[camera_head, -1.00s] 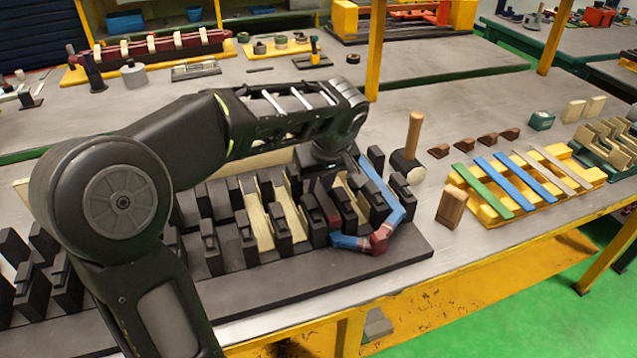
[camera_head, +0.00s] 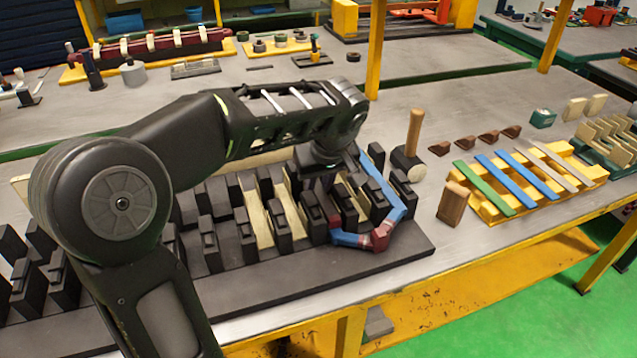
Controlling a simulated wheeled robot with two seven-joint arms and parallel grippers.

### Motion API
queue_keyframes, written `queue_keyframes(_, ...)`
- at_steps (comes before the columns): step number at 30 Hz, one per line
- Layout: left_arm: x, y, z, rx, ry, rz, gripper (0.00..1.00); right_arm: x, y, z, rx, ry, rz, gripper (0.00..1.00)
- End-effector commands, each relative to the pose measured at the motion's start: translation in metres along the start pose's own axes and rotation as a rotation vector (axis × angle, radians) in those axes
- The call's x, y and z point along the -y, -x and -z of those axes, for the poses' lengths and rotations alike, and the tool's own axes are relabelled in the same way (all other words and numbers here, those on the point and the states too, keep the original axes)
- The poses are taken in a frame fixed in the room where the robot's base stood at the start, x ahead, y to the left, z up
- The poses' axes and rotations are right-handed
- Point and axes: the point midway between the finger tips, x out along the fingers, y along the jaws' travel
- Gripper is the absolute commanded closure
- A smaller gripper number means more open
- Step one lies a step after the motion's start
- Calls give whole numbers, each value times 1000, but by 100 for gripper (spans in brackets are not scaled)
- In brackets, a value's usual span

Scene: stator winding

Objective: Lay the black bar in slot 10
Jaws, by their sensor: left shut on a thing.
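The dark stator block (camera_head: 300,285) lies on the near table, with rows of black teeth and slots between them. Pale liners (camera_head: 259,222) show in some slots. A blue and red coil (camera_head: 397,213) loops around teeth at its right end. My left arm reaches over the block from the left. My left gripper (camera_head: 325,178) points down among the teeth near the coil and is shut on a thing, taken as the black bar. The bar itself is hidden by the wrist and the dark teeth. Slot numbers cannot be read. My right gripper is not in view.
A mallet (camera_head: 410,150) stands close to the block's right end, with a wooden block (camera_head: 453,203) beside it. A yellow rack (camera_head: 540,197) holds green, blue and tan strips. Small brown wedges (camera_head: 466,143) lie behind. Table between block and rack is partly clear.

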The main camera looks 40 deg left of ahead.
Motion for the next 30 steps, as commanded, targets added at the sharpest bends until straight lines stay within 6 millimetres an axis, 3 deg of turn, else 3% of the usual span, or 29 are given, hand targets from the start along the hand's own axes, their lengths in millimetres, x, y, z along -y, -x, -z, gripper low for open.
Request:
queue_keyframes(2, 0, 0, 0, -1, 0, -1, 100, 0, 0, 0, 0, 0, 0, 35)
queue_keyframes(3, 0, 0, 0, -1, 0, -1, 75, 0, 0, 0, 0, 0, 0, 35)
queue_keyframes(11, 0, 0, 0, 0, 0, 0, 53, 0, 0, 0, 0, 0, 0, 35)
queue_keyframes(30, 0, 1, 0, 0, 0, 0, 52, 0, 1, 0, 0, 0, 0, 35)
